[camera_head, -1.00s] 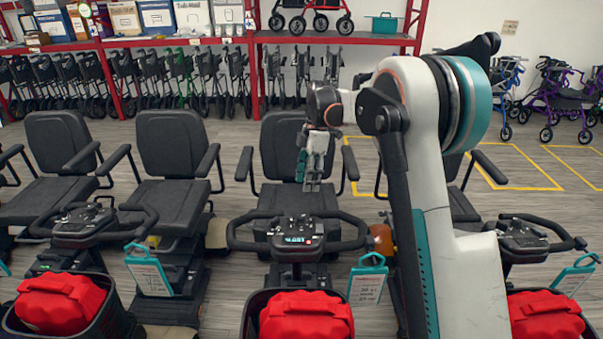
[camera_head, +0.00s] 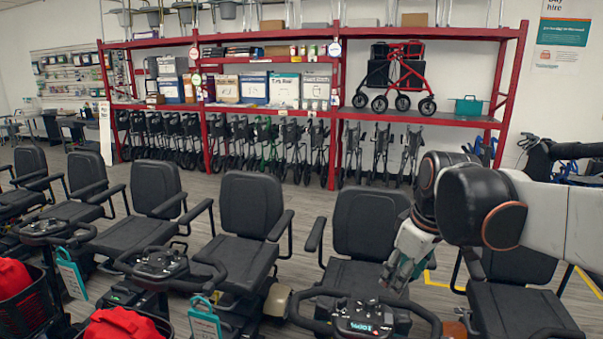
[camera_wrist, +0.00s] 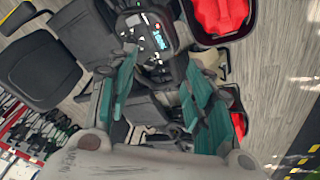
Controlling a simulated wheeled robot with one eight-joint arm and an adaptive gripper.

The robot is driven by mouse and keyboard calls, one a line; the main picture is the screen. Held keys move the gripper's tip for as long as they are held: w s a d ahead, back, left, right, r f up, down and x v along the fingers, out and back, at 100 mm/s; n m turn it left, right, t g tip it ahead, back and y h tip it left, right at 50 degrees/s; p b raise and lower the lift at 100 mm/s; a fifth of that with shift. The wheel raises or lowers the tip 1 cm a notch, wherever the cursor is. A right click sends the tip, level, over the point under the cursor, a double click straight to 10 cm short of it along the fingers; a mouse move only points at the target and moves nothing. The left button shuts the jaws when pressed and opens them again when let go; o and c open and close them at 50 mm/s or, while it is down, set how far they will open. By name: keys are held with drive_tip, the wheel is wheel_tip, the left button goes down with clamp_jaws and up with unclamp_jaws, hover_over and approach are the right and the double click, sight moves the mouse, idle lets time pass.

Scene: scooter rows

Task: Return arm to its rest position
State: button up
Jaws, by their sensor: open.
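My arm reaches in from the right edge in the head view, bent at a dark joint with orange rings. My gripper (camera_head: 405,268) hangs from it, pointing down and to the left, in front of a black scooter seat and above a scooter's handlebar (camera_head: 365,322). In the wrist view my gripper (camera_wrist: 155,92) shows its two teal fingers spread apart, with nothing between them. The scooter's lit display (camera_wrist: 160,42) lies beyond the fingertips.
A row of scooters with black seats (camera_head: 250,205) fills the foreground. Red bags sit in baskets (camera_head: 160,320) at lower left. Behind stands a red shelf rack (camera_head: 420,119) with folded walkers below. Grey floor (camera_head: 310,195) is open between seats and rack.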

drive_tip(key=s+f+m+t, duration=0.2)
drive_tip(key=s+m, duration=0.2)
drive_tip(key=s, duration=0.4)
drive_tip(key=s+f+m+t, duration=0.2)
drive_tip(key=s+f+m, duration=0.1)
drive_tip(key=s, duration=0.4)
drive_tip(key=shift+s+a+m+h, duration=0.15)
drive_tip(key=shift+s+m+h, duration=0.25)
